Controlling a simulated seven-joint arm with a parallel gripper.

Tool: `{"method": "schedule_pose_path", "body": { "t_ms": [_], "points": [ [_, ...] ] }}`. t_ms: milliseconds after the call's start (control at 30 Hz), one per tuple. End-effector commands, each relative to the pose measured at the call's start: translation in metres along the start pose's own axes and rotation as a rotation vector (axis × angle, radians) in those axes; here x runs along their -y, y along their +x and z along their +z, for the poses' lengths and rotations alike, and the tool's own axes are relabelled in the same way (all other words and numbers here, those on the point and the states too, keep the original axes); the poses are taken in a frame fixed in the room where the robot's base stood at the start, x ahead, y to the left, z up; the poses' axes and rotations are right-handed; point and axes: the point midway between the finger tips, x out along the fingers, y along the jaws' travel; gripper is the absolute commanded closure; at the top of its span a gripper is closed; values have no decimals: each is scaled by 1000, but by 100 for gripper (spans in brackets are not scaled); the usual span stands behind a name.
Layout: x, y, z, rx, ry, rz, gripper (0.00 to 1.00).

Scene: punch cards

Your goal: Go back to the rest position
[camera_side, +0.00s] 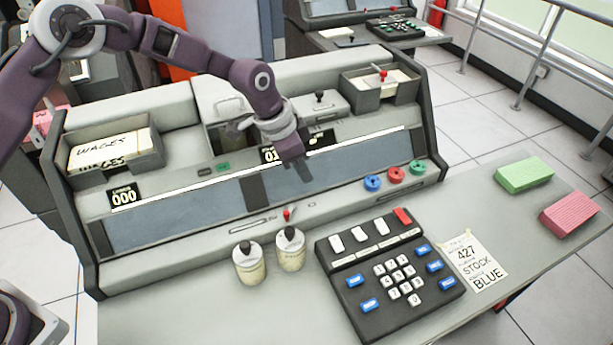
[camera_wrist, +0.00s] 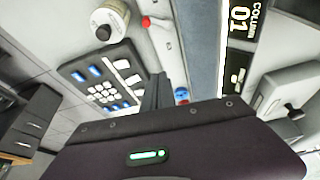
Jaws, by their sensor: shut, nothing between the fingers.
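My gripper (camera_side: 294,165) hangs over the sloped front of the punch card machine (camera_side: 190,215) in the side view, beside the column counter. It is shut and empty. In the wrist view the gripper's fingers (camera_wrist: 157,90) show as a dark narrow shape above the gripper body with a green light. The keypad (camera_wrist: 105,80) and the column counter (camera_wrist: 240,30) lie beyond it. My gripper appears to be above the machine's face; the exact gap cannot be told.
A black keypad (camera_side: 388,275) and two cream canisters (camera_side: 249,263) stand on the desk in front. A paper note (camera_side: 474,264), green cards (camera_side: 524,175) and pink cards (camera_side: 569,214) lie to the right. A card tray (camera_side: 112,150) sits at the machine's left, another (camera_side: 381,91) at its right.

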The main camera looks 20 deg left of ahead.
Motion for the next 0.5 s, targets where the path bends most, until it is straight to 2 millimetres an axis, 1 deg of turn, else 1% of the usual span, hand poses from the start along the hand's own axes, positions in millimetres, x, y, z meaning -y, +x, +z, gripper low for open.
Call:
{"method": "schedule_pose_path", "body": {
  "t_ms": [367,433,467,500],
  "points": [
    [0,0,0,0,0,0,100],
    [1,-8,0,0,-3,-8,100],
    [2,-18,1,1,-7,-17,100],
    [4,-39,2,3,-18,-35,100]
  ]
}}
